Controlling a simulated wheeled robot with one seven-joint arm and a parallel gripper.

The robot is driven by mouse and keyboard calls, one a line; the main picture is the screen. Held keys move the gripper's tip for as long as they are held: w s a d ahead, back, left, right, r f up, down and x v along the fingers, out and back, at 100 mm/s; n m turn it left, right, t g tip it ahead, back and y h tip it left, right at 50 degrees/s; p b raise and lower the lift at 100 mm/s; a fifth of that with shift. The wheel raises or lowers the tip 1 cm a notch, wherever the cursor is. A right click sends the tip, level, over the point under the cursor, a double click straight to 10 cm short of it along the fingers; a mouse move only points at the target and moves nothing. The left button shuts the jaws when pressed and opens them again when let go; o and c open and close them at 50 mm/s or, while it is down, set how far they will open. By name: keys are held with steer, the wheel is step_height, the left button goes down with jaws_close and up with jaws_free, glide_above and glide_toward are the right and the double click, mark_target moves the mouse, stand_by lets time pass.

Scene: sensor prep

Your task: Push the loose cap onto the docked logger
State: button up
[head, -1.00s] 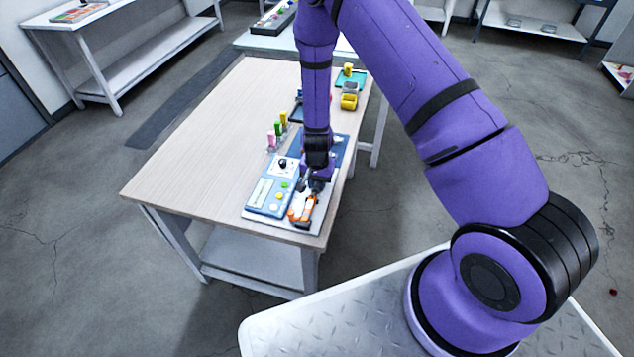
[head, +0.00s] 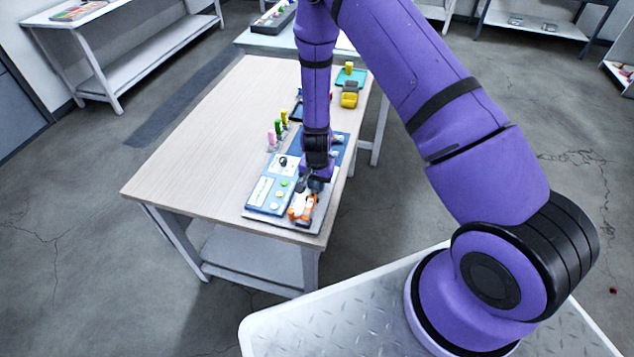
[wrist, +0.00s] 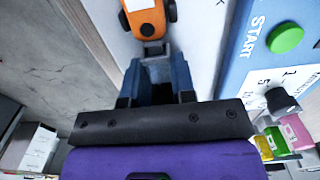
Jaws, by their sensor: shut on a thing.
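The docked logger (head: 302,208) is an orange and white body at the near end of the grey board on the table. In the wrist view the logger (wrist: 145,20) shows at the top, with a white label and dark round parts at its sides. My gripper (head: 312,183) points down just behind the logger, close to it. In the wrist view its blue-grey fingers (wrist: 156,78) are shut on a dark piece, apparently the loose cap, mostly hidden between them. I cannot tell whether the cap touches the logger.
A blue control panel (head: 268,196) with a green START button (wrist: 285,38) and a black knob (wrist: 281,100) lies beside the logger. Pink, green and yellow pieces (head: 277,130) stand behind it. A yellow container (head: 349,99) is farther back. The table's left side is clear.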

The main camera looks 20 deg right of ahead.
mark_target(316, 186)
steer(key=shift+s+a, duration=0.35)
steer(key=shift+s, duration=0.05)
steer(key=shift+c, duration=0.2)
stand_by(1.2)
steer(key=o, duration=1.1)
steer(key=shift+r, duration=0.65)
steer(key=shift+r, duration=2.95)
